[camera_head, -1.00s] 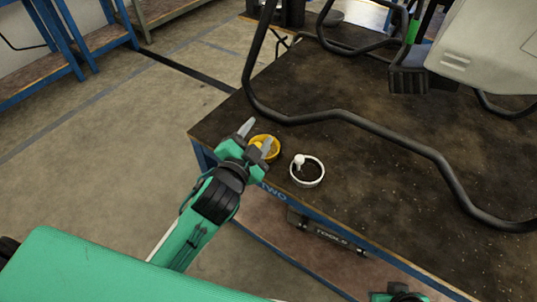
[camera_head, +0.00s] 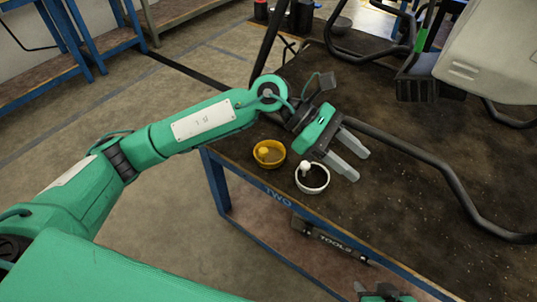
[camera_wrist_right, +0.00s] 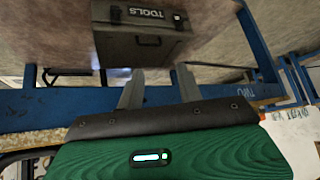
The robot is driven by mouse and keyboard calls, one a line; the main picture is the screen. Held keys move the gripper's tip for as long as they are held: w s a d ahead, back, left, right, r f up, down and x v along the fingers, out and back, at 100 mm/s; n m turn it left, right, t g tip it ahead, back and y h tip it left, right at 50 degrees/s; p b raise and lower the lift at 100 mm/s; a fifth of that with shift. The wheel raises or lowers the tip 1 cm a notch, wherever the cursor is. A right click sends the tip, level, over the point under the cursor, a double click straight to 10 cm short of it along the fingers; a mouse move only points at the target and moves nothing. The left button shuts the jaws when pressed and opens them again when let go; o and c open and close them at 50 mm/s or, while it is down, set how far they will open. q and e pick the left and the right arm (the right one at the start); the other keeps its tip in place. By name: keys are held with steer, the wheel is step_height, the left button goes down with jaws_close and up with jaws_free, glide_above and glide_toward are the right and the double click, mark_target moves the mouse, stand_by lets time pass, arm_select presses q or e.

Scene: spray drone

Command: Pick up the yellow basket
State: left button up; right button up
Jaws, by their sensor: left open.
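The yellow basket (camera_head: 270,165), a small round tub with a pale yellow knob inside, sits near the table's left front corner. A similar white basket (camera_head: 325,181) with a white knob stands to its right. My left gripper (camera_head: 355,165) is open and empty, its fingers pointing right, up and right of the white basket. It is apart from the yellow basket, which shows whole. My right gripper (camera_wrist_right: 159,87) shows two spread fingers with nothing between them in the right wrist view, low beside the table's front. Part of the right arm shows at the head view's bottom edge.
The dark table top (camera_head: 400,215) has a blue frame. A black tubular drone frame (camera_head: 420,155) curves across it behind the baskets, with a pale drone body (camera_head: 490,50) at upper right. A tools case (camera_wrist_right: 140,35) is under the table.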

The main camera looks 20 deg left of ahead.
arm_select(q)
steer(key=w+a+f+m+t+y, duration=0.1)
steer(key=w+a+f+m+y, duration=0.15)
steer(key=w+a+y, duration=0.35)
steer(key=t+y, duration=0.2)
steer(key=y, duration=0.5)
glide_toward(263, 150)
step_height(263, 150, down, 8)
steer(key=shift+s+a+b, duration=0.1)
steer(key=shift+b, duration=0.55)
steer(key=shift+f, duration=0.45)
jaws_close()
arm_select(e)
steer(key=a+t, duration=0.1)
steer(key=w+a+t+y, duration=0.1)
steer(key=a, duration=0.1)
steer(key=a+y, duration=0.1)
steer(key=shift+w+a+r+t, duration=0.25)
steer(key=shift+w+r+t, duration=0.05)
steer(key=shift+w+t, duration=0.1)
